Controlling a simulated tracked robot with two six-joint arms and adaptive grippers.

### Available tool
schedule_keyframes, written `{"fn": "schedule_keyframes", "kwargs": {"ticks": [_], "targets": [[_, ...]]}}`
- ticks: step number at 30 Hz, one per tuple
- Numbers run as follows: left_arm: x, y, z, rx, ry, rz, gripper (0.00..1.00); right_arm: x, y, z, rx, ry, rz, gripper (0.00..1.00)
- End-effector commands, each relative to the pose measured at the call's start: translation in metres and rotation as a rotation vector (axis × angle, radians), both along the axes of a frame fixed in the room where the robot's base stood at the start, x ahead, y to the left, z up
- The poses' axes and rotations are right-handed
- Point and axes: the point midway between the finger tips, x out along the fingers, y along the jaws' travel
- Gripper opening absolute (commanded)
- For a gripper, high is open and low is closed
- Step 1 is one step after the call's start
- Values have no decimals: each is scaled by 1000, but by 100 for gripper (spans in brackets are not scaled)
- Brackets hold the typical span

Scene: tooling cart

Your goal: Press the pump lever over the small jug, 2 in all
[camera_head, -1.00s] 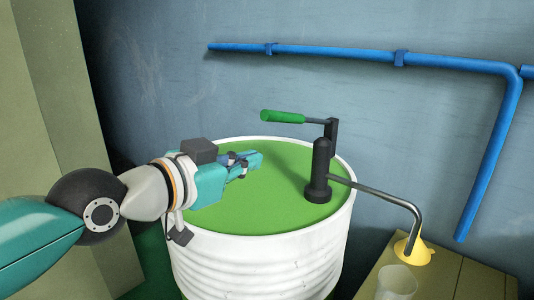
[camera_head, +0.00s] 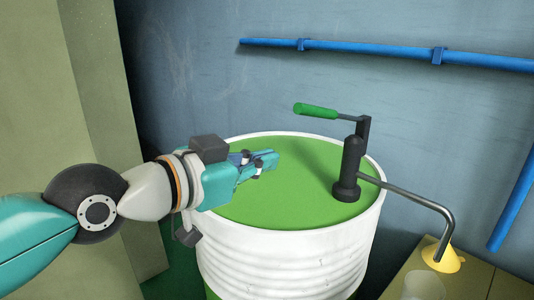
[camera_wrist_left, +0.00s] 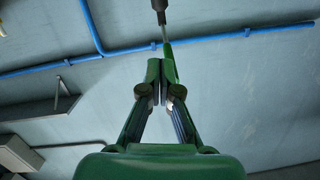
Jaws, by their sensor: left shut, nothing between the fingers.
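The pump lever has a green handle (camera_head: 315,110) on a thin dark arm, joined to a black upright pump (camera_head: 350,170) on the drum's green top. The handle stands raised and roughly level. My left gripper (camera_head: 275,160) is shut and empty over the drum top, lower than the handle and left of the pump, apart from both. In the left wrist view my closed fingers (camera_wrist_left: 159,85) point toward the wall, and the green handle (camera_wrist_left: 170,62) shows just beyond the tips. The small jug (camera_head: 425,285) is translucent, at the bottom right, partly cut off. My right gripper is not in view.
The white drum (camera_head: 290,262) stands in the middle. A blue pipe (camera_head: 380,51) crosses the wall behind. Olive panels (camera_head: 95,90) stand at left.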

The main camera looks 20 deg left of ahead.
Motion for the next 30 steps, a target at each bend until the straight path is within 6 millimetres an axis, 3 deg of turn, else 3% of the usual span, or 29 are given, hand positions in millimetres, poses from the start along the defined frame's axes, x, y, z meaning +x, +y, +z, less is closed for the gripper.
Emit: {"fn": "schedule_keyframes", "kwargs": {"ticks": [4, 7, 24, 30], "targets": [[-3, -1, -8, -15, 54, -6, 0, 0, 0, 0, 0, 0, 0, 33], [-4, -1, -3, -54, 124, -11, 0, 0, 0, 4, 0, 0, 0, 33], [41, 0, 128, -191, 453, 5, 0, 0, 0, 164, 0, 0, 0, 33], [58, 5, 157, -198, 484, 25, 0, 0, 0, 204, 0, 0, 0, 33]]}}
